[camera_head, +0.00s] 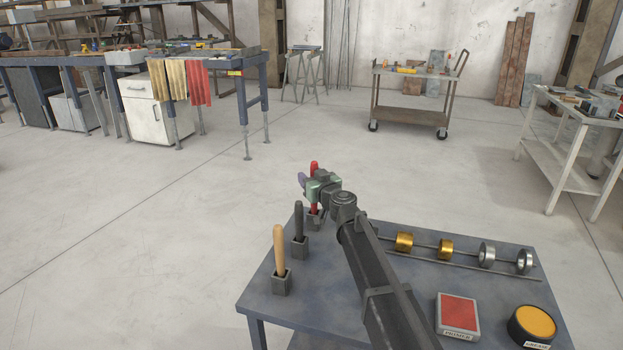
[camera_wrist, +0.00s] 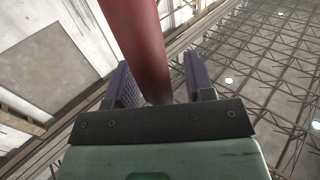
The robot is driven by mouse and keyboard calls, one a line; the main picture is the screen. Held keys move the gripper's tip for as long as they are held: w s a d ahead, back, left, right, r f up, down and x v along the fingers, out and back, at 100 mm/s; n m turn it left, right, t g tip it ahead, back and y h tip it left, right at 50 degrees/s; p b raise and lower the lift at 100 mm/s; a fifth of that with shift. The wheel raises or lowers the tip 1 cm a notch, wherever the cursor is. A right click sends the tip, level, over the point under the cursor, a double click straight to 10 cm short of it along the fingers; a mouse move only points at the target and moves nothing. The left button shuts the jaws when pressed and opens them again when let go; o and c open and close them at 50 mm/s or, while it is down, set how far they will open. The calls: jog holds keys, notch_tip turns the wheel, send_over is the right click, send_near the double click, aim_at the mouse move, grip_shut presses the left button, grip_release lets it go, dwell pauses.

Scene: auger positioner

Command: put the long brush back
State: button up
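A red-handled tool (camera_head: 314,168), which I take to be the long brush, stands upright in the far-left holder block (camera_head: 314,223) on the blue-grey table. Any bristles are hidden. My gripper (camera_head: 308,181) is at the upper part of this handle. In the wrist view the red handle (camera_wrist: 146,45) passes between my two purple fingers (camera_wrist: 160,88). A gap shows on the right of the handle and a narrow one on the left, so the fingers look open around it.
A black handle (camera_head: 299,222) and a wooden handle (camera_head: 279,250) stand in nearer holders along the left edge. Rings (camera_head: 445,248) sit on a rod at the back right. A red primer pad (camera_head: 458,314) and a grease tin (camera_head: 533,325) lie at the front right.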

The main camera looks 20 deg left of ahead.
jog(key=v, duration=1.2)
jog(key=shift+r, duration=0.1)
